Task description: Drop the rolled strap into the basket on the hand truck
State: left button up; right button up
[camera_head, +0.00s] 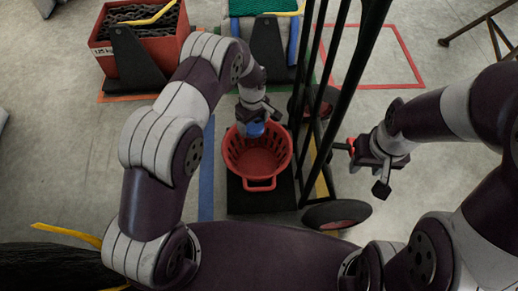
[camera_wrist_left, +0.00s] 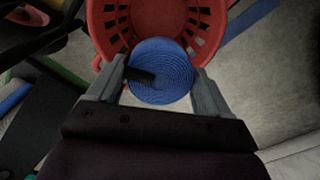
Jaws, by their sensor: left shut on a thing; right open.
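The rolled strap (camera_wrist_left: 165,72) is a blue flat coil with a dark tab. My left gripper (camera_wrist_left: 160,85) is shut on it, one finger on each side. In the head view the strap (camera_head: 252,129) shows at the far rim of the red basket, and my left gripper (camera_head: 258,122) partly hides it. The red slatted basket (camera_head: 260,183) stands on the dark plate of the hand truck (camera_head: 262,203). The strap appears to be above the basket's rim; its exact height I cannot tell. My right gripper (camera_head: 366,165) is open and empty, right of the hand truck's frame.
The hand truck's black upright bars (camera_head: 345,80) rise between my two arms, with a wheel (camera_head: 336,214) at its side. A red crate (camera_head: 153,48) of dark chain stands at the back left. A green-topped container (camera_head: 262,7) is at the back.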

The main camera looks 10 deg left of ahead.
pick_arm(q)
jog(key=shift+s+n, duration=0.3)
jog(key=shift+n, duration=0.1)
jog(key=shift+s, duration=0.2)
jog(key=shift+f+n, duration=0.1)
jog(key=shift+n, duration=0.2)
notch_tip(320, 180, down, 6)
jog(key=b, duration=0.6)
jog(key=o, duration=1.3)
notch_tip(320, 180, up, 13)
jog(key=p, duration=0.7)
